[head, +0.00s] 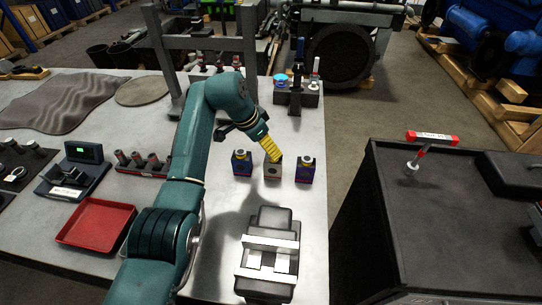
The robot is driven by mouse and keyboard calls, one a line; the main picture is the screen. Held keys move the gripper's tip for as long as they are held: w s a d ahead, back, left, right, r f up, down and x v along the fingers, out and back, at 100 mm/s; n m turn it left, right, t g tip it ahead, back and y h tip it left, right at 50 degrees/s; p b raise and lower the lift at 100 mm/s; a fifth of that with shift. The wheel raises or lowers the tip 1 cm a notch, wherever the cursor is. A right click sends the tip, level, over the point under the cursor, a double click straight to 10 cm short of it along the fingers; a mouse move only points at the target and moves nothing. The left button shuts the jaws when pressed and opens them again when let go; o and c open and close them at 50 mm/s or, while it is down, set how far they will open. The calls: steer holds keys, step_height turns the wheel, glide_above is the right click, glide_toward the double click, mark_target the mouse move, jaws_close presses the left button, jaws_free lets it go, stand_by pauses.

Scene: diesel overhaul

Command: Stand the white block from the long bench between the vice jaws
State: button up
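Three small blocks stand in a row on the long bench (228,215). The middle block (273,172) looks greyish white, with a dark round mark on its face. My gripper (271,151), with yellow fingers, points down at the top of this middle block and partly covers it. I cannot tell whether the fingers touch the block, or whether they are open or shut. The vice (270,220) stands nearer on the bench, below the blocks in the picture. Its pale jaws (267,246) show a gap with light pieces in it.
A blue block (242,163) stands left of the middle block, and another blue block (305,170) stands right. A red tray (96,223), a device with a green display (83,153) and a rack (142,165) lie left of my arm. A dark cabinet (440,225) stands right, across a gap.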

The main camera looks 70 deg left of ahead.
steer(key=b+x, duration=0.1)
steer(key=x, duration=0.6)
steer(key=shift+w, duration=0.15)
jaws_close()
steer(key=shift+r+p, duration=0.5)
steer(key=shift+r, duration=0.15)
steer(key=shift+r+p, duration=1.6)
steer(key=shift+r, duration=0.35)
